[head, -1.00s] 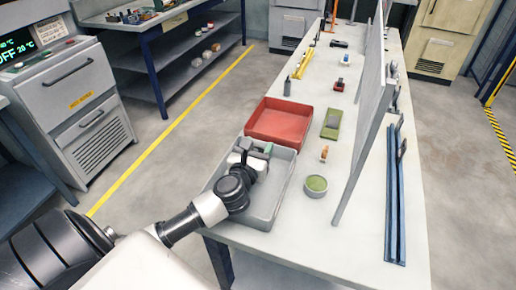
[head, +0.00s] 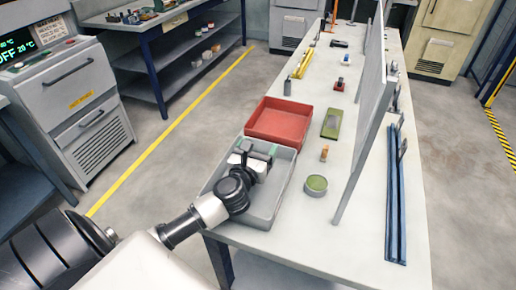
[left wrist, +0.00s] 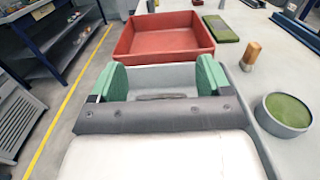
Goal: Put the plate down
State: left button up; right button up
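My left gripper (head: 258,150) is over the far part of the grey tray (head: 265,211) on the table. In the left wrist view its two green fingers (left wrist: 163,80) stand wide apart with nothing held between them. A thin dark grey piece (left wrist: 163,97), possibly the plate, shows low between the fingers, inside the grey tray (left wrist: 172,74). It is mostly hidden by my gripper, so I cannot tell its full shape or whether it lies flat. In the head view my gripper and arm hide it. My right gripper is in neither view.
A red tray (head: 282,122) stands just beyond the grey tray. To the right are a round green-topped dish (head: 316,185), a small orange-brown peg (head: 324,153) and a green block (head: 332,123). A tall upright panel (head: 366,125) runs along the table.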

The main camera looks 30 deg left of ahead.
pick_arm(q)
jog(key=shift+s+d+f, duration=0.1)
jog(key=shift+f, duration=0.2)
jog(key=shift+r, duration=0.4)
jog(key=v, duration=0.7)
jog(key=shift+s+r, duration=0.2)
jog(key=shift+r, duration=0.15)
